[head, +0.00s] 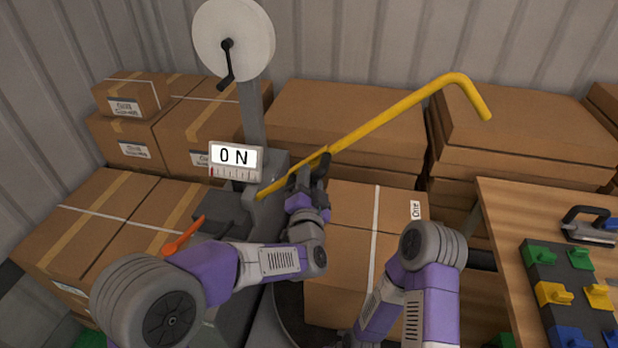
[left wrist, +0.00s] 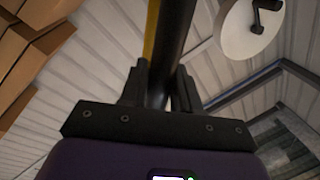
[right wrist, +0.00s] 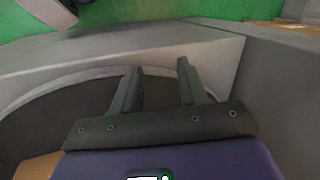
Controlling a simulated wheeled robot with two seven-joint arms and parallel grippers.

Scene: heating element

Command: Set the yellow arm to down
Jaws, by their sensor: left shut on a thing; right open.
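The yellow arm (head: 385,118) is a long bar. It slopes up from the grey machine to a bent end at upper right, in the head view. My left gripper (head: 308,180) is shut on its lower part. In the left wrist view, my left gripper (left wrist: 162,75) has a dark bar between its fingers, with a strip of the yellow arm (left wrist: 151,35) lit along one side. My right gripper (right wrist: 158,70) is open and empty in the right wrist view, over a grey curved surface. In the head view my right gripper is hidden or out of frame.
A wooden table (head: 510,205) with coloured clips is at right.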

